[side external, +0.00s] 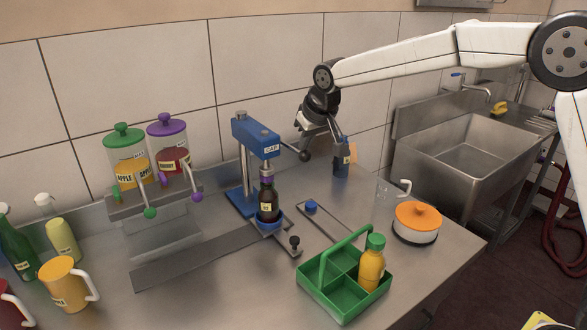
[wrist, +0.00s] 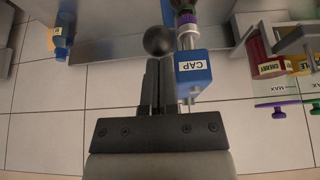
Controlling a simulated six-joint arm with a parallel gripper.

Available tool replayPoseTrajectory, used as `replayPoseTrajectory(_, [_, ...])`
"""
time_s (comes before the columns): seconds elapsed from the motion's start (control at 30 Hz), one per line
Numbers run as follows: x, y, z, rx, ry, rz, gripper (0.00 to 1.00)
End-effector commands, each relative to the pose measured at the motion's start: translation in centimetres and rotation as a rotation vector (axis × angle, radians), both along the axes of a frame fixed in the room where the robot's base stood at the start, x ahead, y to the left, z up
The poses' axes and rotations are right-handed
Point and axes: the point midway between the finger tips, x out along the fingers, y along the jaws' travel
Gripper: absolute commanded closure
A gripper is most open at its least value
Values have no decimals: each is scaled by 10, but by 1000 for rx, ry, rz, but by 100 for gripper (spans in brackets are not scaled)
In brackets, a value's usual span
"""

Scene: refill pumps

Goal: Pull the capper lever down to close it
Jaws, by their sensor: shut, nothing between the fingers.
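The blue capper (side external: 258,137) with a CAP label stands on the counter; its head (wrist: 193,72) also shows in the wrist view. Its lever ends in a dark ball knob (side external: 304,155), sticking out to the right of the head. In the wrist view the knob (wrist: 158,41) is just beyond my fingertips. My gripper (side external: 306,143) is shut and empty, close above the knob; whether it touches cannot be told. My fingers (wrist: 158,66) also show in the wrist view. A dark bottle (side external: 268,203) stands upright under the capper head.
A blue bottle (side external: 341,163) stands behind and right of my gripper. A green carrier (side external: 322,290) with an orange bottle (side external: 371,266) and an orange-lidded pot (side external: 417,221) are at front right. Two dispensers (side external: 129,158) stand left of the capper. A sink (side external: 462,150) is at right.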

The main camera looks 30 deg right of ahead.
Motion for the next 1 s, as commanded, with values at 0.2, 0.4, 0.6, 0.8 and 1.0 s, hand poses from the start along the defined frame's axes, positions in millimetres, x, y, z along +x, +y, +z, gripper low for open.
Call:
replayPoseTrajectory(0.2, [0,0,-1,0,1,0,100])
replayPoseTrajectory(0.4, [0,0,-2,0,2,0,100])
replayPoseTrajectory(0.6, [0,0,-9,-1,3,0,100])
replayPoseTrajectory(0.8, [0,0,-17,0,2,0,100])
replayPoseTrajectory(1.0, [0,0,-21,-1,3,0,100])
